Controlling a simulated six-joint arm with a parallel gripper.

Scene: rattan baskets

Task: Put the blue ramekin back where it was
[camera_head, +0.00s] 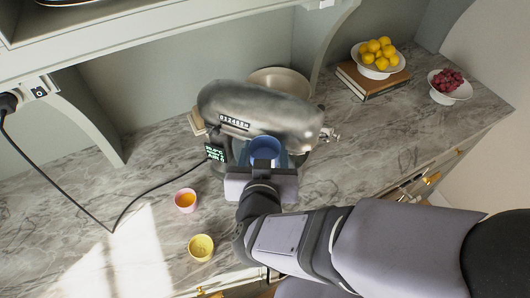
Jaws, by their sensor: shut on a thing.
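The blue ramekin (266,147) is in the head view, in front of the metallic stand mixer (260,112). My gripper (264,163) is shut on it and holds it from the near side. The fingertips are small and partly hidden, so their exact grip on the rim or wall is unclear. The ramekin overlaps the mixer's lower part in the picture, and I cannot tell its height above the counter or whether it touches anything.
A pink ramekin (186,201) with orange contents and a yellow ramekin (201,248) stand left on the marble counter (120,172). A black cord (112,231) crosses the left side. Lemons (378,50) and berries (448,80) sit in bowls at back right. The left counter has free room.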

